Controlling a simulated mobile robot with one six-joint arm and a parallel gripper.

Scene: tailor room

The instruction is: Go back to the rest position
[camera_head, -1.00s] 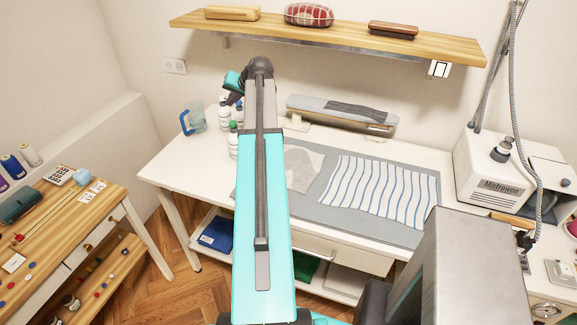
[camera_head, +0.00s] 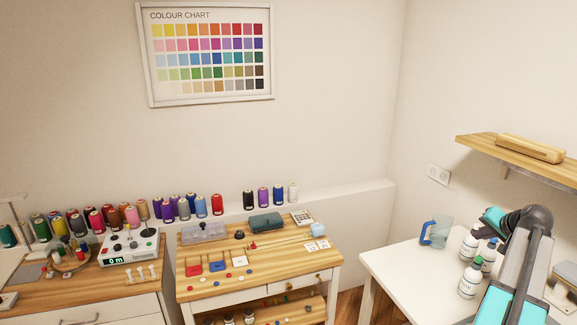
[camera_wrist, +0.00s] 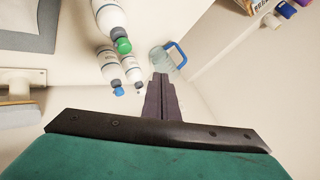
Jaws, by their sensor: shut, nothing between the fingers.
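My gripper (camera_wrist: 160,82) shows in the wrist view with its two dark fingers together and nothing between them. In the head view my turquoise arm stands at the lower right, over the white table (camera_head: 395,288). The fingertips cannot be made out in that view. In the wrist view the fingertips overlap the picture of a clear jug with a blue handle (camera_wrist: 181,52). I cannot tell the distance between them. The jug (camera_head: 437,232) stands on the table near its back left corner in the head view.
Several white bottles (camera_head: 468,282) stand on the table beside my arm. A wooden shelf (camera_head: 490,150) juts from the wall above. A wooden work table (camera_head: 215,262) with small sewing items and a counter (camera_head: 100,285) with thread spools stand to the left.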

